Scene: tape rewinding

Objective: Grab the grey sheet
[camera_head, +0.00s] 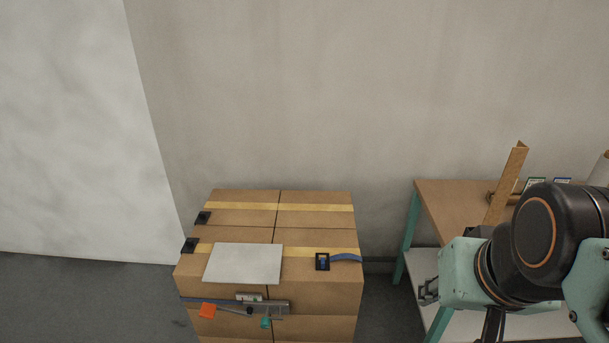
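The grey sheet (243,263) is a pale, flat, roughly square piece lying on top of the cardboard boxes (315,290), left of the picture's middle. It covers part of a yellow tape strip and nothing lies on it. My arm enters at the lower right, well to the right of the sheet and apart from it. Small grey metal parts at the arm's left end may belong to my gripper, but the fingers are not clear, so I cannot tell whether it is open or shut.
A blue strap with a black buckle (322,262) lies right of the sheet. A wooden-topped table (440,203) stands at right, partly behind my arm. Floor shows between boxes and table.

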